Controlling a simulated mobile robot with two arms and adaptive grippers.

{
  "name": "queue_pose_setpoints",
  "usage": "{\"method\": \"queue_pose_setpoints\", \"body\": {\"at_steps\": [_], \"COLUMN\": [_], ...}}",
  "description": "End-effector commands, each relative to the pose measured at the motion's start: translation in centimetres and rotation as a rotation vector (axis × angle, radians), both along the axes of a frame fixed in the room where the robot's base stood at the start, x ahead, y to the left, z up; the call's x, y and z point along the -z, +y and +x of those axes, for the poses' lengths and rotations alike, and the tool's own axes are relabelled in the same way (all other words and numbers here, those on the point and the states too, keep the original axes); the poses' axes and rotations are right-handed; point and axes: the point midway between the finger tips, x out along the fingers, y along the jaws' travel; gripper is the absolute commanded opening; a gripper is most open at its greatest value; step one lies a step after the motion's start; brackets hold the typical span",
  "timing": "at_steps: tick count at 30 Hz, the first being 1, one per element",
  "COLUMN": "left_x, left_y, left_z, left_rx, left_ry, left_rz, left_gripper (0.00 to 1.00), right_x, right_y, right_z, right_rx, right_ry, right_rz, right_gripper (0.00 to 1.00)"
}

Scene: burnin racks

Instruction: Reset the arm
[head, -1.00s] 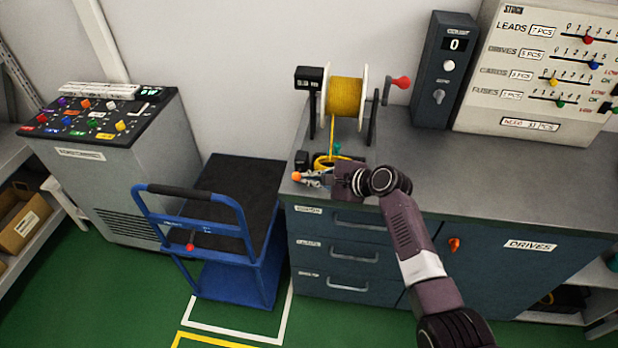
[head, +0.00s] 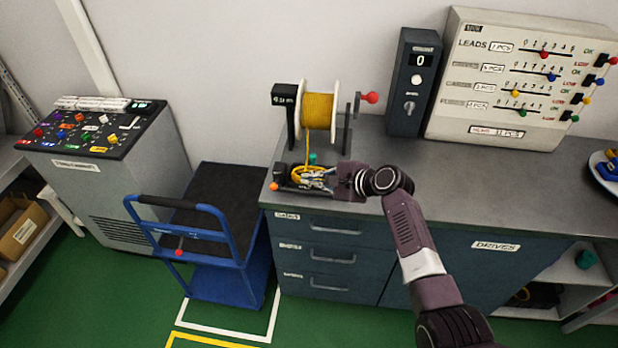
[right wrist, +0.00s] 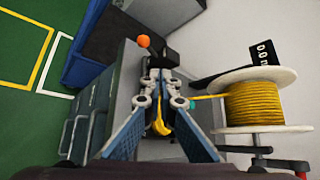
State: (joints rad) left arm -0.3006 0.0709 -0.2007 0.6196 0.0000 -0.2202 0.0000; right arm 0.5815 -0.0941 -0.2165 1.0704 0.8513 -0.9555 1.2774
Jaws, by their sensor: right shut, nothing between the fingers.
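My right arm reaches over the grey bench (head: 440,190). My right gripper (head: 318,180) is shut and empty beside the wire spool stand. A yellow wire loop (head: 301,172) lies right by its fingers. In the right wrist view, the gripper's fingers (right wrist: 160,78) point toward a black block (right wrist: 172,59) and an orange ball knob (right wrist: 144,41). Yellow wire (right wrist: 160,122) shows between the finger links there. The orange knob also shows in the head view (head: 274,187), just left of the fingertips. My left gripper is in neither view.
The yellow wire spool (head: 320,111) with a red-knobbed crank (head: 372,97) stands behind the gripper. A dark counter box (head: 412,80) and slider panel (head: 500,80) stand at the back. A blue cart (head: 190,233) is left of the drawers. The bench's middle is clear.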

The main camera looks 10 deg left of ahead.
Motion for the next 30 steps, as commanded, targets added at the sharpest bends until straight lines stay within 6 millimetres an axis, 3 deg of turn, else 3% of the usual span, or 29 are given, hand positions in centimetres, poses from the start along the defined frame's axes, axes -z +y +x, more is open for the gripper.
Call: {"method": "queue_pose_setpoints", "body": {"at_steps": [13, 17, 20, 23, 30], "left_x": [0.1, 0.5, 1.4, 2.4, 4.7], "left_y": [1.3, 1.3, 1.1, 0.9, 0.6], "left_z": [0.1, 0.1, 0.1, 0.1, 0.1], "left_rx": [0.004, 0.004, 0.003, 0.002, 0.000], "left_ry": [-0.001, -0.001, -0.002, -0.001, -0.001], "left_rz": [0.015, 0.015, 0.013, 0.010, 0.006], "left_gripper": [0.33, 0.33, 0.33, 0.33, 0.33], "right_x": [0.2, 2.7, 7.8, 14.5, 30.2], "right_y": [0.0, -0.7, -2.2, -4.5, -10.6], "right_z": [0.0, -0.5, -1.8, -3.9, -11.9], "right_rx": [0.000, 0.002, 0.000, -0.017, -0.130], "right_ry": [0.001, 0.000, -0.006, -0.021, -0.056], "right_rz": [-0.001, -0.034, -0.108, -0.219, -0.515], "right_gripper": [0.00, 0.00, 0.00, 0.00, 0.00]}}
